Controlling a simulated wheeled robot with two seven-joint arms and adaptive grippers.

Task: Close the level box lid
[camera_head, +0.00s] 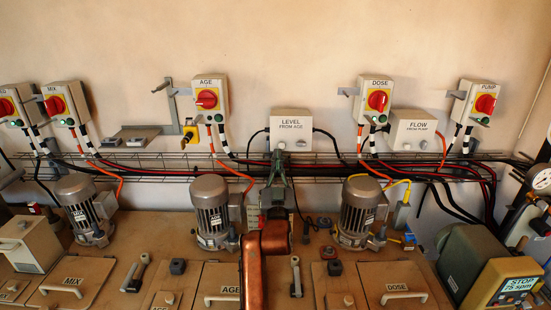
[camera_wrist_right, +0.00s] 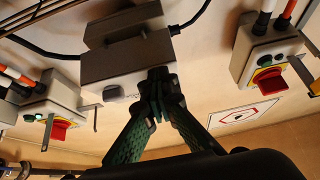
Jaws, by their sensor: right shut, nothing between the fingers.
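The level box (camera_head: 291,143) is a pale box on the wall, labelled "LEVEL FROM AGE". Its labelled lid (camera_head: 291,122) faces the room; I cannot tell whether it is fully shut. My right gripper (camera_head: 279,152) is shut and empty, reaching up to the lower left part of the box front. In the right wrist view, which is upside down, the gripper's green fingers (camera_wrist_right: 160,90) meet in front of the level box (camera_wrist_right: 122,70). Contact between fingertips and box cannot be told. My left gripper is out of view.
The AGE switch (camera_head: 208,98) and DOSE switch (camera_head: 376,100) flank the box, with the FLOW box (camera_head: 412,130) farther right. A wire cable tray (camera_head: 175,162) runs below. Motors (camera_head: 212,210) (camera_head: 360,210) stand on either side of my right arm.

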